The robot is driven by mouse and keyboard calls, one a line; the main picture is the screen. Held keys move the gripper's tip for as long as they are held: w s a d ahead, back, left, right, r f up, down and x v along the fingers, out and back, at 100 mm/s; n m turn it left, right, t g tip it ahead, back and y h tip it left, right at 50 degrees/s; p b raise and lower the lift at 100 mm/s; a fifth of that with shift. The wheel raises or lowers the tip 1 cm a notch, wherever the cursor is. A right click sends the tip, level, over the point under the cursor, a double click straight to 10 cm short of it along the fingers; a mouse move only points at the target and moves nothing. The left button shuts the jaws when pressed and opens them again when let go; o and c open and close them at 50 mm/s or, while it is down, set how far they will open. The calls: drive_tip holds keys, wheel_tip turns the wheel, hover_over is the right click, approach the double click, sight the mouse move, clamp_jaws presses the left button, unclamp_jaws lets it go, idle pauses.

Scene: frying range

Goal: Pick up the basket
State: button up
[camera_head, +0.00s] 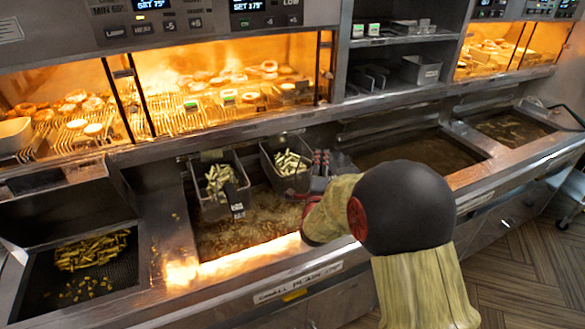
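Two metal fry baskets hang at the back of the oil vat (240,238). The left basket (213,212) holds pale green-yellow pieces and has a dark handle (236,200) pointing toward the front. The right basket (270,172) holds similar pieces. Its handle is not clear to see, perhaps hidden behind my gripper. My gripper (319,168) is just right of the right basket, over the vat's right side. It is small and partly hidden by my arm, so I cannot tell whether its fingers are open or touch the basket.
A perforated tray with fries (92,250) is at the left. A second vat (412,150) of oil lies to the right, partly behind my arm. A lit warming shelf (215,95) with food runs above. The vat's metal front edge (225,266) is low in front.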

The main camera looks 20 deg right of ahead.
drive_tip(key=shift+c, duration=0.3)
clamp_jaws()
idle(0.8)
drive_tip(key=shift+r, duration=0.1)
